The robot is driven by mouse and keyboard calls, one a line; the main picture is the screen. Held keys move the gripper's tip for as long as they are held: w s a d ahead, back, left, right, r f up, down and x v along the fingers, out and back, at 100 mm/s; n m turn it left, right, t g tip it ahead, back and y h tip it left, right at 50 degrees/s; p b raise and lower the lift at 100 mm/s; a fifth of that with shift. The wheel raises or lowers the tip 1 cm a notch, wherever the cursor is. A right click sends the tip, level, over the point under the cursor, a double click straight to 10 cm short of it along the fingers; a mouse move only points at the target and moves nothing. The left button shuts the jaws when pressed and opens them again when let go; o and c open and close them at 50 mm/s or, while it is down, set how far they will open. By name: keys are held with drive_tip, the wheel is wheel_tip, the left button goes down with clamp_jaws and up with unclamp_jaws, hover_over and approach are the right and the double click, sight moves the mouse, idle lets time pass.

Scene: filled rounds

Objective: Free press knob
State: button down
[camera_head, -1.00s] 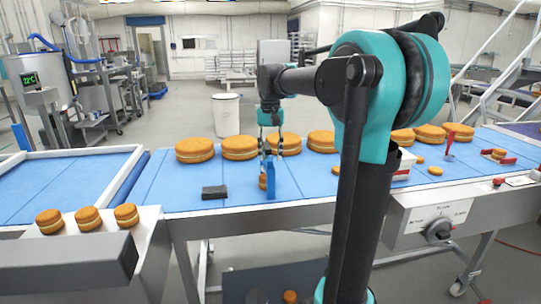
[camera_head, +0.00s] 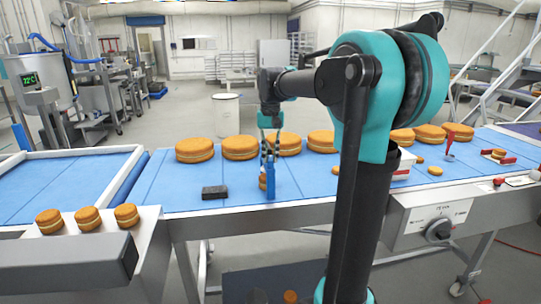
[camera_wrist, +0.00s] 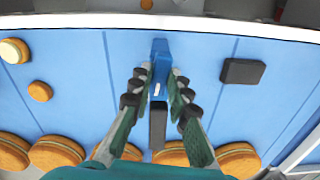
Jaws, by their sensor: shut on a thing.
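My gripper (camera_head: 269,158) is over the blue belt, its fingers pointing down at a narrow upright blue piece (camera_head: 270,188). In the wrist view, the fingertips (camera_wrist: 160,76) lie on both sides of the blue piece (camera_wrist: 159,50) and are shut on it. A dark bar (camera_wrist: 158,130) shows in line with it between the fingers. A small filled round (camera_head: 262,182) is partly hidden beside the blue piece. A black rotary knob (camera_head: 438,231) sits on the control panel at the right, apart from my gripper. I cannot tell which part is the press knob.
A black block (camera_head: 214,192) lies on the belt (camera_head: 180,200) left of the blue piece. Large filled rounds (camera_head: 195,150) line the far edge. A red-handled piece (camera_head: 450,146) stands at the right. Small rounds (camera_head: 87,218) sit on a metal ledge at the left.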

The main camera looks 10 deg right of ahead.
sight(271, 159)
drive_tip(key=shift+n, duration=1.1)
drive_tip(key=c, duration=1.4)
unclamp_jaws()
drive_tip(key=shift+c, duration=0.2)
drive_tip(key=shift+r, duration=0.1)
wheel_tip(271, 159, up, 12)
drive_tip(key=shift+s, duration=0.1)
